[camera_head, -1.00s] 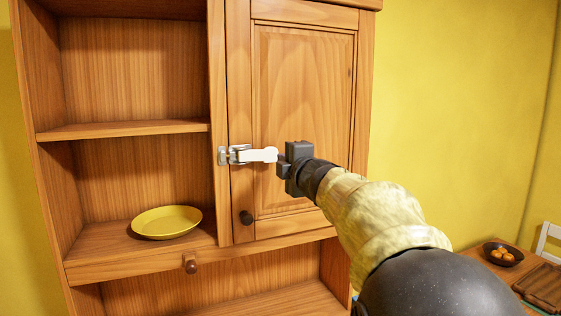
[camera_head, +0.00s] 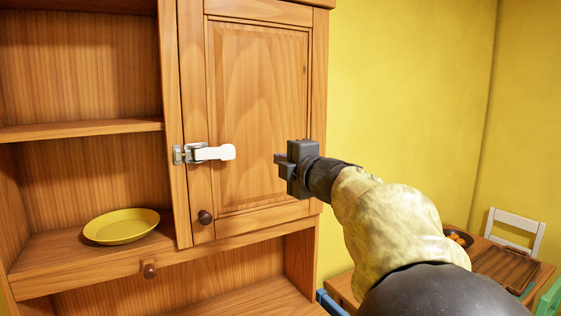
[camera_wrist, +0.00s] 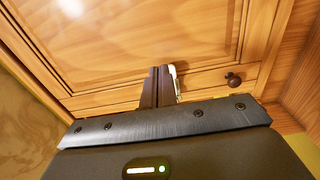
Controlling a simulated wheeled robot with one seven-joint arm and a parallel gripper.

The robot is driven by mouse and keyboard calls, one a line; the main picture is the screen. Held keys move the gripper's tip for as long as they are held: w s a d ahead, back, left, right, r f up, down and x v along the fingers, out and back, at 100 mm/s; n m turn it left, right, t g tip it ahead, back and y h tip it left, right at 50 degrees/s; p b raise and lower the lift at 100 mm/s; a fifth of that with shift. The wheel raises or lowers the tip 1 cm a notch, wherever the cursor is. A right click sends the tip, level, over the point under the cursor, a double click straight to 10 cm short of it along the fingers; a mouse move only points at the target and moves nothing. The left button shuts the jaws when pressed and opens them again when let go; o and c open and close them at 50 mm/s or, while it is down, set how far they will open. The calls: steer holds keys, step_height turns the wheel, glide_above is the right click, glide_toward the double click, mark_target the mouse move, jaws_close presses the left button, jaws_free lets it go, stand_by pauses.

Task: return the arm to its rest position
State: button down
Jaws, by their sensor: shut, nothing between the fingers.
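My gripper (camera_head: 280,160) is in front of the right part of the closed wooden cabinet door (camera_head: 258,110), apart from the white latch (camera_head: 213,152). Its fingers are shut with nothing between them. In the wrist view my gripper (camera_wrist: 160,85) shows its two dark fingers together, pointing at the door (camera_wrist: 150,45). A bit of the white latch (camera_wrist: 174,80) shows just behind the fingers. My arm reaches in from the lower right in a pale yellow sleeve.
A yellow plate (camera_head: 121,227) lies on the open shelf at left. A dark knob (camera_head: 205,217) sits low on the door. At right stand a table with a wooden tray (camera_head: 506,267), a bowl (camera_head: 459,238) and a white chair (camera_head: 515,229). Yellow wall is beyond the cabinet.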

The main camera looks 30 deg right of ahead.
stand_by(0.4)
steer(key=a+f+m+g+h, duration=0.15)
steer(key=f+m, duration=0.25)
steer(key=f, duration=0.4)
steer(key=a+f+m+g, duration=0.3)
steer(key=f+m, duration=0.1)
steer(key=f, duration=0.3)
steer(key=a+f+m+g+h, duration=0.15)
steer(key=f+m, duration=0.25)
steer(key=f, duration=0.4)
steer(key=s+a+f+m+g+y, duration=0.1)
steer(key=s+a+f+m+g, duration=0.2)
steer(key=s+a+f, duration=0.3)
steer(key=s+a+f+m+g+y, duration=0.1)
steer(key=s+a+f+m+g, duration=0.2)
steer(key=s+f, duration=1)
steer(key=a+g, duration=0.3)
steer(key=shift+s+a+f+y, duration=0.2)
steer(key=shift+f+y, duration=0.1)
steer(key=shift+f, duration=0.1)
steer(key=shift+w, duration=0.1)
